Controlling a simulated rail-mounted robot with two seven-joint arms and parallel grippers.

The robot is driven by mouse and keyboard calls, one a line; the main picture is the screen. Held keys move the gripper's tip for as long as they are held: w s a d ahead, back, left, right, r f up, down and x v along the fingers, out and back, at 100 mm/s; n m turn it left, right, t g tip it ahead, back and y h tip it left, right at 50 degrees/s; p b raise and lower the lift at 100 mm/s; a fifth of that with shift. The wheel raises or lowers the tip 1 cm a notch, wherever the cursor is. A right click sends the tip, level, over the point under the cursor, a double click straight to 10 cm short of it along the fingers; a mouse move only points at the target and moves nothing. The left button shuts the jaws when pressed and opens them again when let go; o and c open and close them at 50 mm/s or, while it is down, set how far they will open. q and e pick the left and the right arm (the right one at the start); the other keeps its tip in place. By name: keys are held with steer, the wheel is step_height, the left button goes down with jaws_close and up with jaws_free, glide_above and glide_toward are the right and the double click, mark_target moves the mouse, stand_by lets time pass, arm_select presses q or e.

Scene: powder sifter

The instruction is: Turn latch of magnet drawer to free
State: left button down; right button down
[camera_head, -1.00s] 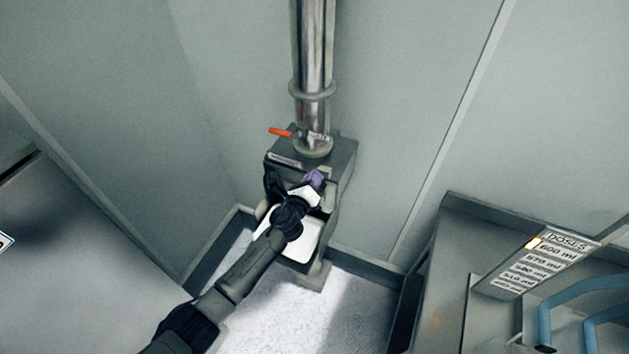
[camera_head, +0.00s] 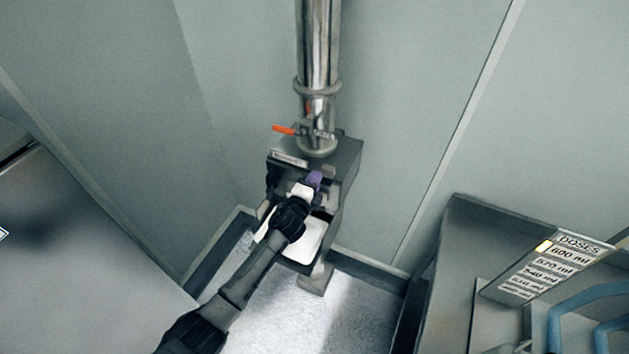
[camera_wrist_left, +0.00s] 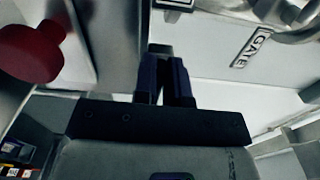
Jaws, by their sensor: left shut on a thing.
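The magnet drawer's housing is the dark grey box (camera_head: 340,160) under the steel pipe, in the middle of the head view. My left gripper (camera_head: 315,178) is at the upper front of this box, its fingertips showing purple. In the left wrist view my left gripper's fingers (camera_wrist_left: 166,80) are close together, closed on a small dark grey piece, which I take to be the latch (camera_wrist_left: 160,49). The latch is mostly hidden by the fingers, so its angle cannot be told. My arm covers much of the box front in the head view. My right gripper is not in view.
The steel pipe (camera_head: 318,50) rises from the box, with an orange handle (camera_head: 284,130) at its foot. A white tray (camera_head: 305,243) is below my wrist. A red knob (camera_wrist_left: 30,52) shows in the wrist view. A panel of dose labels (camera_head: 550,268) stands at right.

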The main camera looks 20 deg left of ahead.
arm_select(q)
steer(key=shift+n, duration=0.3)
stand_by(0.4)
steer(key=c, duration=1.2)
jaws_free()
steer(key=shift+s, duration=0.1)
steer(key=shift+s+a+f, duration=0.1)
steer(key=shift+s+a, duration=0.1)
steer(key=shift+s, duration=3.25)
steer(key=shift+s+a, duration=0.15)
steer(key=shift+s, duration=3.25)
